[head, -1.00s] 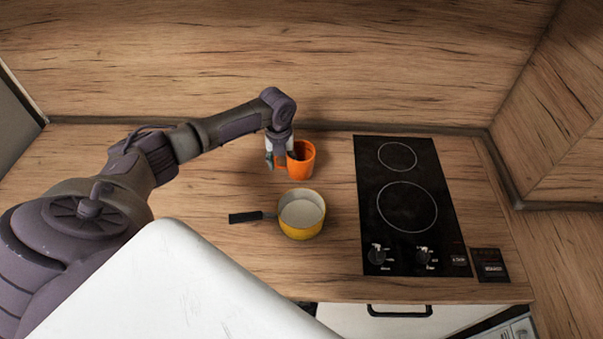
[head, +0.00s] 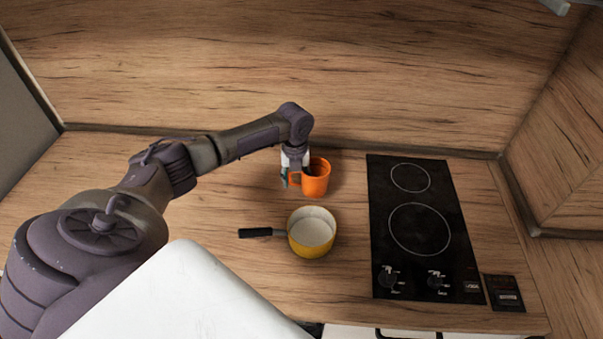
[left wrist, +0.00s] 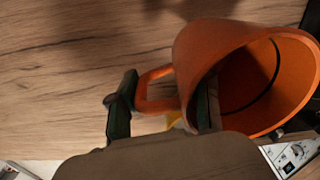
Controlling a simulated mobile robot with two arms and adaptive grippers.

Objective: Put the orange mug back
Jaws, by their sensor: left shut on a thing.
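The orange mug (head: 317,179) is at the back of the wooden counter, left of the hob, in the head view. My left gripper (head: 294,178) comes down at the mug's left side and is shut on it. In the left wrist view the mug (left wrist: 205,62) shows large, its open mouth facing right. One dark finger of the left gripper (left wrist: 160,108) is outside by the handle, and the other shows at the mug's near rim. Whether the mug's base touches the counter cannot be told. My right gripper is not in view.
A yellow saucepan (head: 312,246) with a black handle pointing left stands in front of the mug. A black two-ring hob (head: 447,263) lies to the right. The wooden splashback (head: 400,80) rises close behind. The counter's left part is clear.

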